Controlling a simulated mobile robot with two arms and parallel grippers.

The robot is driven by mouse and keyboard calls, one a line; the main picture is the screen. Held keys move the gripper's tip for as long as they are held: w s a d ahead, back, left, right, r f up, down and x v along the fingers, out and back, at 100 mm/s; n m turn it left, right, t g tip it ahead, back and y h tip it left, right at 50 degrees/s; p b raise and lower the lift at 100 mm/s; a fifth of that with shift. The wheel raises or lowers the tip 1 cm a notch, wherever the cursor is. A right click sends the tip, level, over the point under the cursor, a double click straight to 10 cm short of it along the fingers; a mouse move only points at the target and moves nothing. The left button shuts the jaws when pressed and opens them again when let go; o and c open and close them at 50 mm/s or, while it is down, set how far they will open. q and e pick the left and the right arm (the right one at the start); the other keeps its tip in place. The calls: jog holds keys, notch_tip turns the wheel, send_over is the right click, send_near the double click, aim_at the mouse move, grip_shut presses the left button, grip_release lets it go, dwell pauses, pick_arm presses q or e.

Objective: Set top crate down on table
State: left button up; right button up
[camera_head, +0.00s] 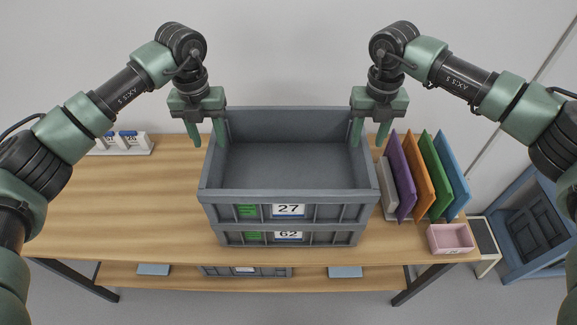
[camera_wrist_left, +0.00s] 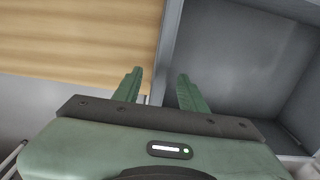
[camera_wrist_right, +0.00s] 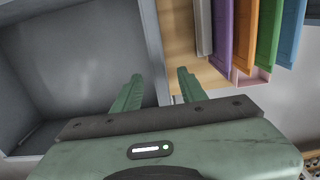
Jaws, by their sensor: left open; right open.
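The top crate (camera_head: 288,209) is grey, empty and labelled 27. It sits on a second grey crate (camera_head: 290,237) labelled 62, which stands on the wooden table (camera_head: 160,215). My left gripper (camera_head: 208,138) is open at the top crate's left wall, one finger outside and one inside. In the left wrist view the crate wall (camera_wrist_left: 172,45) lies between its fingers. My right gripper (camera_head: 369,138) is open at the right wall in the same way. In the right wrist view that wall (camera_wrist_right: 153,50) passes between its fingers. Both grippers are apart from any grip.
Purple, orange, green and blue folders (camera_head: 425,175) stand at the table's right, close to the crates. A pink tray (camera_head: 450,238) is at the front right corner. A white rack (camera_head: 125,143) stands at the back left. The table's left part is clear.

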aim_at(216, 162)
pick_arm(q)
jog(key=shift+s+f, duration=0.15)
jog(key=shift+f, duration=0.3)
pick_arm(e)
jog(key=shift+s+f, duration=0.15)
jog(key=shift+f, duration=0.35)
pick_arm(q)
jog(key=shift+f+b, duration=0.2)
jog(key=shift+b, duration=0.35)
pick_arm(e)
jog(key=shift+f, duration=0.25)
pick_arm(q)
jog(key=shift+w+d+f, duration=0.1)
jog(key=shift+w+f, duration=0.1)
jog(key=shift+w, duration=0.15)
pick_arm(e)
jog(key=shift+w+f, duration=0.2)
jog(key=shift+w, duration=0.15)
pick_arm(q)
jog(key=shift+s, duration=0.15)
pick_arm(e)
jog(key=shift+s, duration=0.15)
